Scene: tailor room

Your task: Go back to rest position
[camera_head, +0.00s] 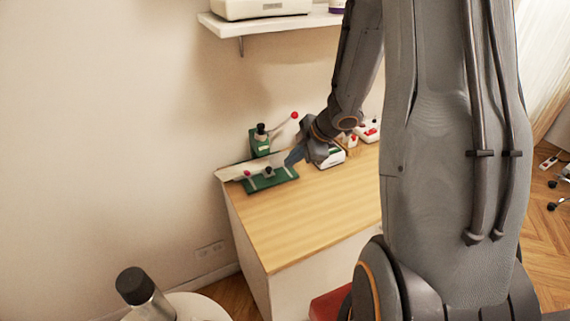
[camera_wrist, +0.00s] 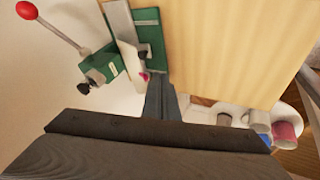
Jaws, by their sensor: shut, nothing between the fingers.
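My gripper (camera_head: 293,158) is at the end of my arm, above the back left part of the wooden tabletop (camera_head: 315,215). It is shut and empty. In the wrist view its dark fingers (camera_wrist: 160,95) lie together. A green device (camera_head: 260,143) with a red-ball lever stands at the back left of the tabletop. A green plate (camera_head: 271,181) with a dark knob lies in front of it, close to my fingertips in the picture. The device also shows at the upper left of the wrist view (camera_wrist: 101,66). I cannot tell whether my fingers touch anything.
A white and dark device (camera_head: 331,158) stands behind my gripper. A red and white item (camera_head: 369,131) is further back. A white shelf (camera_head: 270,24) hangs above. Spools (camera_wrist: 258,120) show at the lower right of the wrist view. The front tabletop is clear.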

